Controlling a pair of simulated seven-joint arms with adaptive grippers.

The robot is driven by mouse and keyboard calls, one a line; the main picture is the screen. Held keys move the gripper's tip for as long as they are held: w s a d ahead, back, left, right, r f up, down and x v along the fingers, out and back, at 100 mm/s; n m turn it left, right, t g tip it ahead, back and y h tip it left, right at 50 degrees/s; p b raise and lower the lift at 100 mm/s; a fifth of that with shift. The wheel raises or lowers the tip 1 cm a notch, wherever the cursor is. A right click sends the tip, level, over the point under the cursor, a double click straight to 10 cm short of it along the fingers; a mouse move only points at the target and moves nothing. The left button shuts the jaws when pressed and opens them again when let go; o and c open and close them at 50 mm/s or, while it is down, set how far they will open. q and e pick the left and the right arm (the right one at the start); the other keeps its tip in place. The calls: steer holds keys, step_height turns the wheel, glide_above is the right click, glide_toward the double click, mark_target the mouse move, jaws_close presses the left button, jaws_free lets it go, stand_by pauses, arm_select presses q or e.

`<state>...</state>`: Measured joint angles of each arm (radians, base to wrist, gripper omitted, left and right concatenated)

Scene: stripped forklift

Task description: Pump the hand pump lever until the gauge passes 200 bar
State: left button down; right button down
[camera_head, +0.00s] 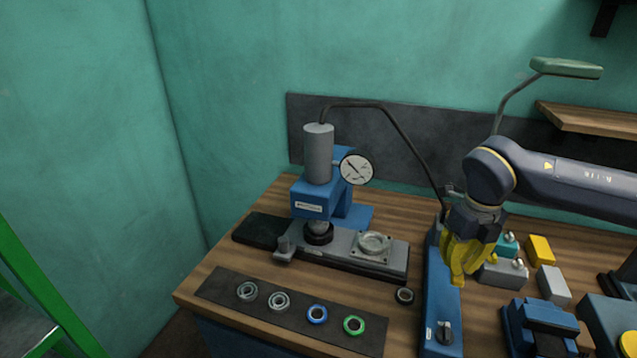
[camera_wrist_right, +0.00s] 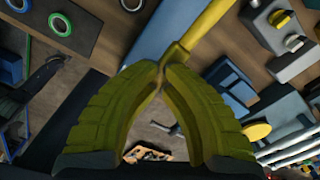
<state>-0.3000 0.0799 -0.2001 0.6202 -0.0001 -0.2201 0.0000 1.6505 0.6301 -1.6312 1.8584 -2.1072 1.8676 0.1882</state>
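The hand pump is a long blue body (camera_head: 442,300) on the bench, with a dark knob at its near end. Its yellow lever (camera_wrist_right: 208,25) shows in the right wrist view, running from my fingertips to the upper right. My right gripper (camera_head: 464,280) has yellow fingers that point down over the pump. In the wrist view the right gripper (camera_wrist_right: 160,68) has its fingertips drawn together at the lever's end, and they appear shut on it. The fingers hide most of the lever in the head view. The gauge (camera_head: 356,169) has a white dial; its reading is too small to tell. My left gripper is not in view.
A blue press with a grey cylinder (camera_head: 318,155) stands left of the pump, and a black hose (camera_head: 400,130) arches between them. A dark mat (camera_head: 230,289) holds several rings. Small blocks (camera_head: 540,250) and a blue vise-like unit (camera_head: 541,325) crowd the pump's right side.

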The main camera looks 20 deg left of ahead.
step_height(320, 180, down, 4)
steer(key=shift+f, duration=0.1)
steer(key=shift+w+r, duration=0.1)
steer(key=shift+r, duration=4.9)
step_height(320, 180, down, 10)
steer(key=shift+f, duration=0.15)
steer(key=shift+r, duration=5.15)
